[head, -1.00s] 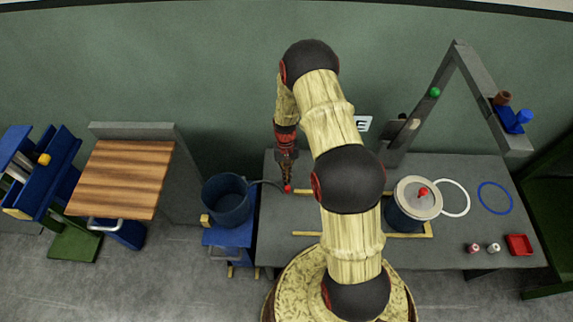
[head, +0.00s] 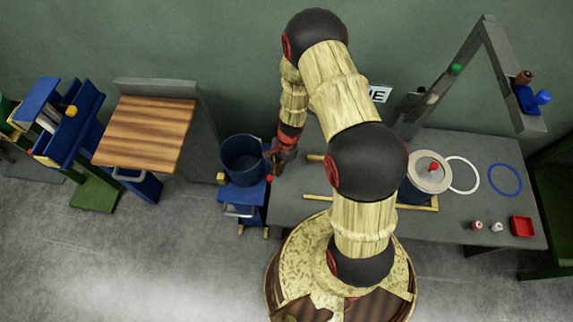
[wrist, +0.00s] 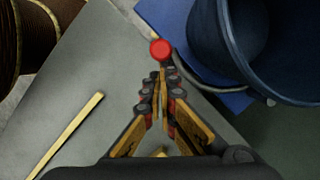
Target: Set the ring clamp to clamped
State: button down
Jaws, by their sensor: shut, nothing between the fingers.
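The lever that appears to belong to the ring clamp is a thin grey curved bar (wrist: 200,79) ending in a red knob (head: 270,178). It lies close along the side of the dark blue bucket (head: 243,160). In the wrist view the red knob (wrist: 160,49) is just beyond my fingertips, and the bucket (wrist: 262,45) is at upper right. My gripper (head: 276,170) is shut and empty, low beside the bucket and the knob. In the wrist view its fingers (wrist: 161,78) point at the knob; I cannot tell whether they touch it. The clamp's ring is not clearly visible.
The bucket stands on a blue stand (head: 243,193) left of the grey bench (head: 455,150). The bench carries a lidded pot (head: 430,170), a white ring (head: 463,175), a blue ring (head: 505,180) and a red tray (head: 522,226). A wooden-topped board (head: 145,130) stands left.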

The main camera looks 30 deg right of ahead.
aim_at(270, 173)
jog(key=shift+w+a, duration=0.15)
jog(key=shift+a, duration=1.45)
